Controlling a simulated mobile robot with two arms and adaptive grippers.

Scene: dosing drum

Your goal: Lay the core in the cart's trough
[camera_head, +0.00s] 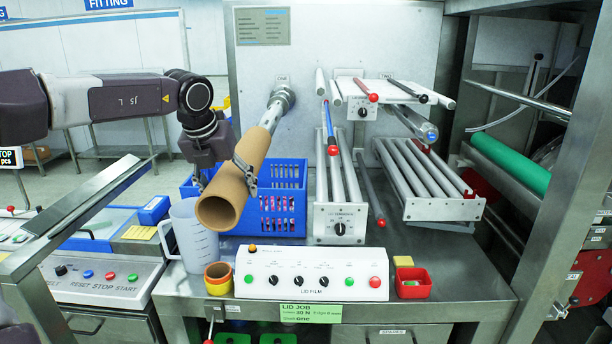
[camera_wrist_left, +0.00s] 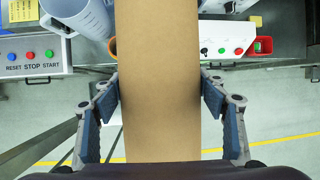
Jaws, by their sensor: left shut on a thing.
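The core, a brown cardboard tube (camera_head: 236,178), slants toward me above the bench with its hollow near end facing me. Its far end meets the metal spindle (camera_head: 272,112) marked ONE; I cannot tell how much of the spindle is inside it. My left gripper (camera_head: 224,173) is shut on the core, one finger on each side. In the left wrist view the core (camera_wrist_left: 158,70) runs straight between the fingers of the gripper (camera_wrist_left: 160,98). My right gripper is not in view. I cannot make out the cart or its trough.
A blue crate (camera_head: 283,206) stands behind the core. A clear jug (camera_head: 192,240) and orange rings (camera_head: 218,279) stand close below it. A white control box (camera_head: 312,273) and red bin (camera_head: 412,284) line the bench front. Roller racks (camera_head: 430,180) stand to the right.

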